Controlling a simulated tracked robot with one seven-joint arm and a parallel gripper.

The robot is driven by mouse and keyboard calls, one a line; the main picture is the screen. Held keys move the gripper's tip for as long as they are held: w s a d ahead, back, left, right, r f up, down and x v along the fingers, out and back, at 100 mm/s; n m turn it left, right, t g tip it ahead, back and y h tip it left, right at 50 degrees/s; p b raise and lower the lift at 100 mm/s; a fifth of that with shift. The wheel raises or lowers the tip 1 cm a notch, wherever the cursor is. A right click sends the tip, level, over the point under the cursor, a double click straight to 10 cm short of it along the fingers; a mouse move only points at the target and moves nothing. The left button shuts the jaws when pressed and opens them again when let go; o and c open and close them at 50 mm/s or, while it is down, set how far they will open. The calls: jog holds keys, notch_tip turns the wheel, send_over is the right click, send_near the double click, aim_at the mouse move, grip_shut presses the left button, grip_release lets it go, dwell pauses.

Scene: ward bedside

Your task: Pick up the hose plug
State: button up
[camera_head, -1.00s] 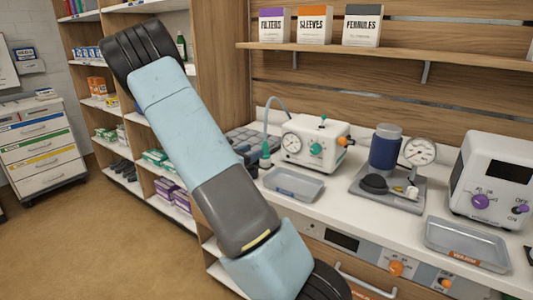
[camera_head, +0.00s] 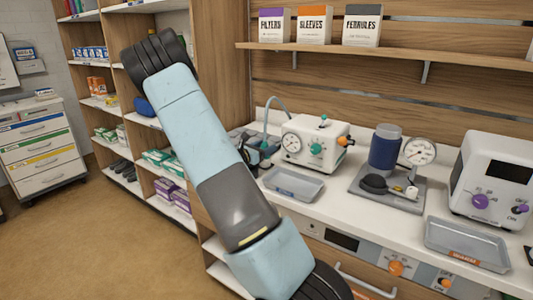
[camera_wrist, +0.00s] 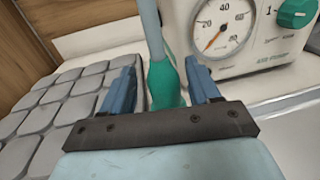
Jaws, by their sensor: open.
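The hose plug (camera_wrist: 164,84) is a teal tapered piece at the lower end of a pale blue hose (camera_wrist: 151,25). My gripper (camera_wrist: 159,88) is open in the wrist view, with one blue finger on each side of the plug. Whether either finger touches it, I cannot tell. The plug's lower end is hidden by the gripper body.
The gauge unit (camera_wrist: 240,32) is close on the right in the wrist view. A grey padded mat (camera_wrist: 38,122) lies to the left. A grey tray (camera_head: 293,183) sits in front of the unit. A gauge stand (camera_head: 388,191) and another tray (camera_head: 466,242) are further right.

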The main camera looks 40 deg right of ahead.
jog(key=c, duration=1)
jog(key=shift+r, duration=0.1)
jog(key=shift+r, duration=0.2)
notch_tip(320, 180, up, 2)
jog(key=shift+r, duration=0.15)
jog(key=s+a+r, duration=0.2)
jog(key=s+r, duration=0.1)
jog(key=s, duration=0.1)
jog(key=s+a+r, duration=0.2)
jog(key=s+r, duration=0.1)
jog(key=s, duration=0.1)
jog(key=s+a+r, duration=0.2)
jog(key=s+r, duration=0.2)
jog(key=shift+s, duration=0.35)
